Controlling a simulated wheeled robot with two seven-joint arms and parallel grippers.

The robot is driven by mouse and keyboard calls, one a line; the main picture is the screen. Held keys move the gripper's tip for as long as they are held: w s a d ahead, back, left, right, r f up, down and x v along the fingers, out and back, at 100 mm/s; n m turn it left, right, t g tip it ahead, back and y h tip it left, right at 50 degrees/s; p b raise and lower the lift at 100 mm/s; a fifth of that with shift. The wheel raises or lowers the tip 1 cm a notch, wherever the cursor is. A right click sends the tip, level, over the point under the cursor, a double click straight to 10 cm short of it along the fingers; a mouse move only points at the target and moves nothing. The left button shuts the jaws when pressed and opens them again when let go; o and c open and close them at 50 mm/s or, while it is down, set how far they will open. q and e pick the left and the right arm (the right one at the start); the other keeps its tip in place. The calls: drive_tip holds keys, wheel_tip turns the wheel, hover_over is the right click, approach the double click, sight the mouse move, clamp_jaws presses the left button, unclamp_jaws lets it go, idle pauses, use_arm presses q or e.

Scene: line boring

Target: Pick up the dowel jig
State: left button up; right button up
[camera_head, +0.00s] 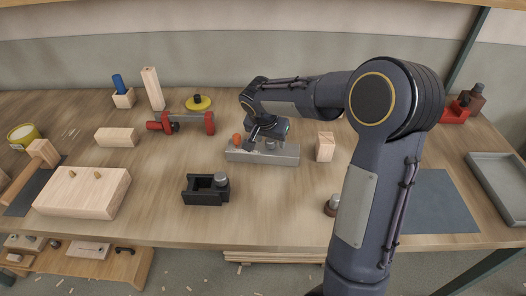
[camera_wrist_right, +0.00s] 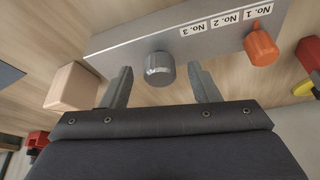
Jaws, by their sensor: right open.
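A long grey metal block (camera_head: 262,157) lies on the workbench, with an orange knob (camera_head: 237,139) at its left end and a grey knob (camera_head: 270,145). In the right wrist view the block (camera_wrist_right: 200,38) carries labels No. 1, No. 2 and No. 3. A black block with a grey cap (camera_head: 204,191) sits nearer the front; no marking shows which piece is the dowel jig. My right gripper (camera_head: 266,138) is just over the grey block. In its wrist view the open fingers (camera_wrist_right: 161,88) lie either side of the grey knob (camera_wrist_right: 160,68), touching neither side. My left gripper is out of view.
A small wooden block (camera_head: 325,147) stands close right of the grey block. A red clamp (camera_head: 183,123) and yellow disc (camera_head: 198,103) lie behind left. A drilled wooden board (camera_head: 82,196) lies at left. The bench between board and black block is clear.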

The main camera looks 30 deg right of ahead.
drive_tip(key=shift+w+d+f, duration=0.15)
drive_tip(key=shift+f, duration=0.35)
clamp_jaws()
drive_tip(key=shift+r, duration=0.15)
idle(0.9)
